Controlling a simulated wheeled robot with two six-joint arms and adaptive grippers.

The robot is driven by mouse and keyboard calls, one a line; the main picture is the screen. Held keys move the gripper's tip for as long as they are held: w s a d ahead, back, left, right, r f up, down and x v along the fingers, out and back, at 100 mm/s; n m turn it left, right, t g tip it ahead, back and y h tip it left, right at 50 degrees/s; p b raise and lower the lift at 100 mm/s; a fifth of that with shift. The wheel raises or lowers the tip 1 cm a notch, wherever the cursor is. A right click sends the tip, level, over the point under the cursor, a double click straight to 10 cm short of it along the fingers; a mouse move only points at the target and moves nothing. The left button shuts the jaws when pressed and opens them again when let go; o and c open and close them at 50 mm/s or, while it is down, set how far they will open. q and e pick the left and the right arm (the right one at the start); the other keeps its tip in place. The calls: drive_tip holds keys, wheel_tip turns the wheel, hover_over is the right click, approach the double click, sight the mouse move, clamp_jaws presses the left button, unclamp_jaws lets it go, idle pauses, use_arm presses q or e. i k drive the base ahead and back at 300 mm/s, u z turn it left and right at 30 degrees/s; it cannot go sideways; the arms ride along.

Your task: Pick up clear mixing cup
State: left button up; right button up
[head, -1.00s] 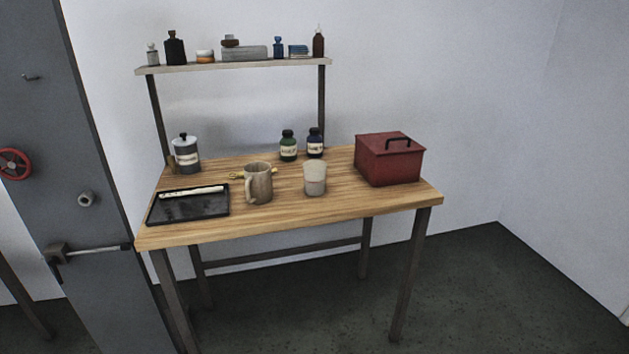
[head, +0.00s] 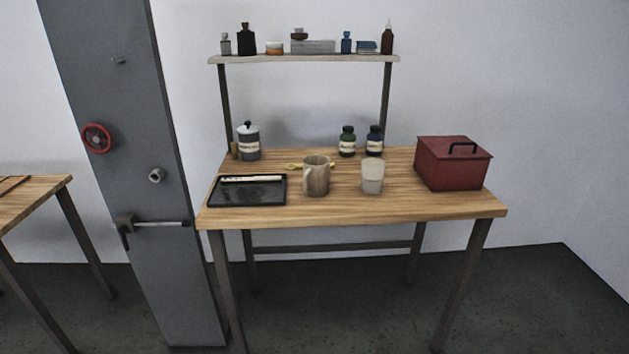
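The clear mixing cup (head: 372,178) looks pale and translucent. It stands upright on the wooden table (head: 400,210), right of the middle. A grey-brown mug (head: 317,178) with its handle to the left stands just left of it, apart from it. Neither of my grippers shows in the head view, so their state is hidden.
A black tray (head: 240,192) with a pale stick lies at the table's left. A red box (head: 452,165) stands at the right. A lidded grey jar (head: 248,143) and two dark bottles (head: 347,141) stand behind. A raised shelf (head: 305,59) spans the back.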

sight(372, 177)
drive_tip(key=z, duration=1.9)
drive_tip(key=i, duration=2.65)
drive_tip(key=u, duration=4.4)
